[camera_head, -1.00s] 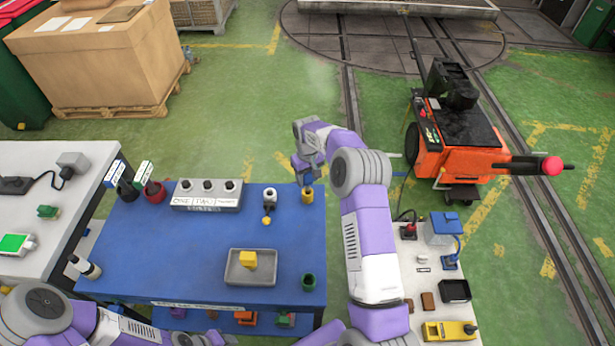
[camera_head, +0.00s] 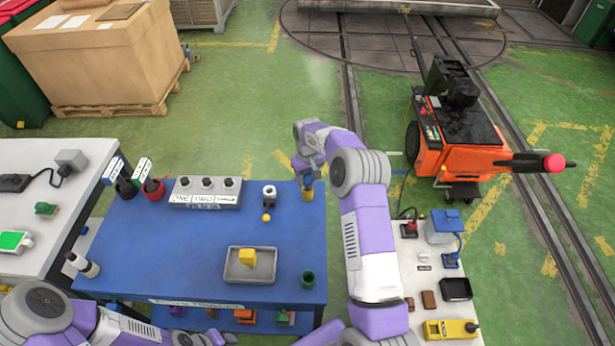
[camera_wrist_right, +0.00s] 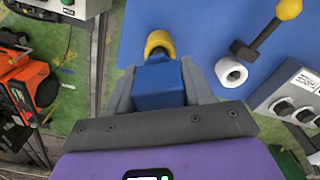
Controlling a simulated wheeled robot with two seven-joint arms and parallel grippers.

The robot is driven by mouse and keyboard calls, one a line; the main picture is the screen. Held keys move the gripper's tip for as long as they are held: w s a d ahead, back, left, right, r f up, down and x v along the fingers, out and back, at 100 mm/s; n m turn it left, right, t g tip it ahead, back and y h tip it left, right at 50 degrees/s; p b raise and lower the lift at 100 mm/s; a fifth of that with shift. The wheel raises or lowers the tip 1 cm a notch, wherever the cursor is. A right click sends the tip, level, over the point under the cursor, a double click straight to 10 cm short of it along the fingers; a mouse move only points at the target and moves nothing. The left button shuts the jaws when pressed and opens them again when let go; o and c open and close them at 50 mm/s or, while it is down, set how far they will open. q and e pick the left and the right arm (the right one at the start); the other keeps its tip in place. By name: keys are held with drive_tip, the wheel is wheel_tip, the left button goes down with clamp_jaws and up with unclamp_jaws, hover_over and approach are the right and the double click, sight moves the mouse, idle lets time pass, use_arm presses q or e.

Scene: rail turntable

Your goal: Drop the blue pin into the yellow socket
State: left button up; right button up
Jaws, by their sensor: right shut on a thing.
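The yellow socket (camera_head: 307,194) stands near the far right corner of the blue table, and its ring also shows in the right wrist view (camera_wrist_right: 159,41). My right gripper (camera_head: 308,178) is just above it in the head view. It is shut on the blue pin (camera_wrist_right: 160,88), whose blocky part sits between the two grey fingers. The pin's far end overlaps the socket ring in the right wrist view; I cannot tell whether it is inside. My left gripper (camera_head: 205,339) is partly in view at the bottom edge, its fingers unclear.
A white socket (camera_head: 269,191) with a yellow-knobbed lever, a three-button box (camera_head: 206,193), a grey tray (camera_head: 237,275) with a yellow block (camera_head: 247,256), and a green cup (camera_head: 308,280) stand on the blue table (camera_head: 185,255). A white side table (camera_head: 425,290) lies right.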

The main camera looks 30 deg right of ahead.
sight(308, 184)
drive_tip(key=shift+f+b, duration=1.15)
drive_tip(key=shift+f, duration=0.65)
drive_tip(key=o, duration=1.2)
drive_tip(key=shift+o, duration=0.2)
drive_tip(key=shift+r, duration=3.8)
